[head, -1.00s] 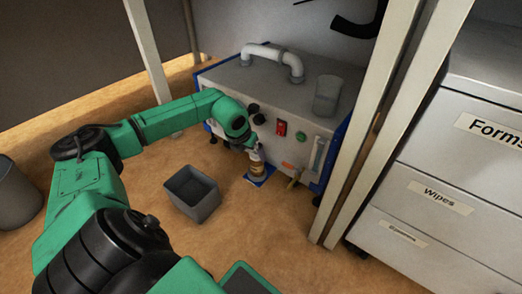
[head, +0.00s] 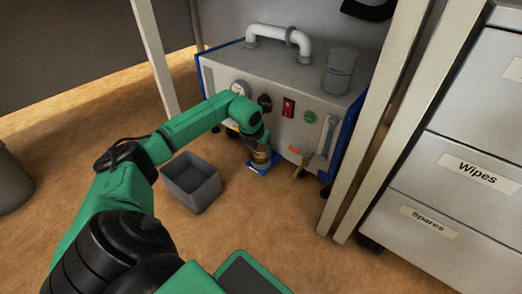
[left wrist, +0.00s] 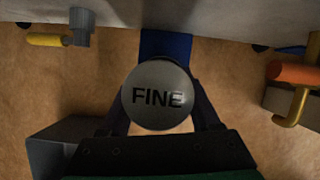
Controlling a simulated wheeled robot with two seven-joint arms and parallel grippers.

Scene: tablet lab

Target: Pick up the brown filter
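The brown filter (head: 261,158) stands upright on a small blue pad (head: 258,169) in front of the grey machine in the head view. In the left wrist view its round grey top (left wrist: 158,95) reads "FINE". My left gripper (head: 257,146) is lowered over the filter from above. In the left wrist view the left gripper's dark fingers (left wrist: 160,102) lie on either side of the filter, with their tips partly hidden behind its top. I cannot tell whether they touch it. My right gripper is not in view.
A grey open bin (head: 191,182) stands left of the filter. The grey machine (head: 275,85) with knobs, a red switch and a yellow-brown tap (head: 301,170) is close behind and right. White posts and a drawer cabinet (head: 450,190) stand at the right.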

